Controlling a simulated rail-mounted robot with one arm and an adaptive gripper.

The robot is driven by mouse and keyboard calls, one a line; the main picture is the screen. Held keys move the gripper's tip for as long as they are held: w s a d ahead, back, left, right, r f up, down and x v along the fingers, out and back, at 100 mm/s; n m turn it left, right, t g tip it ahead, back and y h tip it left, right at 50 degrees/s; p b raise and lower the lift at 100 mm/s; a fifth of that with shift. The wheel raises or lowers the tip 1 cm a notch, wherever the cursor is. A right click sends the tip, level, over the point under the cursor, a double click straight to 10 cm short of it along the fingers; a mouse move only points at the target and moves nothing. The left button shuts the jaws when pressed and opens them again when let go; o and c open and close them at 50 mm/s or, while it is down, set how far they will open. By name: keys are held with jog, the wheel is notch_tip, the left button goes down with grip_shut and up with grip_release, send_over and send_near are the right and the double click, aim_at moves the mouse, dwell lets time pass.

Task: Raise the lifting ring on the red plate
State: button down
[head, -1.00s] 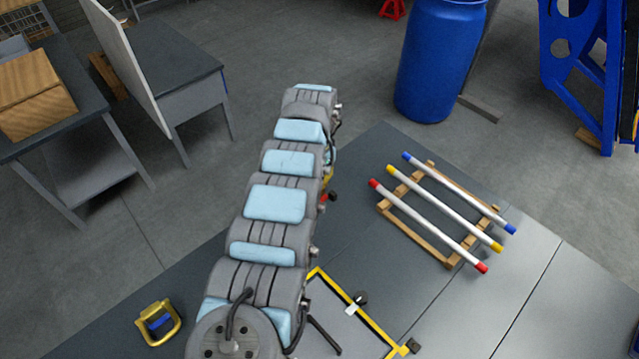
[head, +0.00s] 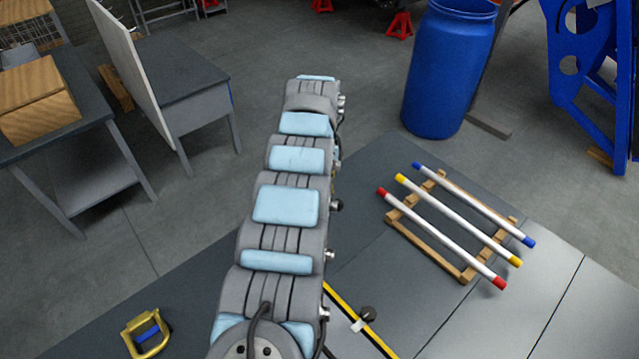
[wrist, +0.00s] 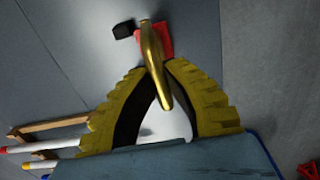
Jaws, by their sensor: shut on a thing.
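In the wrist view, a gold lifting ring (wrist: 154,70) shows nearly edge-on, pointing toward the camera. Part of the red plate (wrist: 166,37) shows behind its far end. A small black piece (wrist: 123,29) lies beside the plate. My gripper (wrist: 156,67), with yellow and black ribbed fingers, is closed with its tips on either side of the ring. The fingertips hide part of the plate and ring. In the head view my arm hides the gripper, the gold ring and the red plate.
A yellow ring with a blue part (head: 147,334) lies on the grey deck at lower left. A wooden rack with white rods (head: 455,225) sits right of my arm. A black and yellow strip (head: 357,318) lies nearby. A blue barrel (head: 447,70) stands beyond the deck.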

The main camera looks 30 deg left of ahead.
jog(key=shift+r, duration=0.1)
jog(key=c, duration=1)
grip_release()
jog(key=shift+w+a, duration=0.1)
jog(key=shift+o, duration=0.2)
jog(key=shift+r+p, duration=1.65)
jog(key=shift+r, duration=1.85)
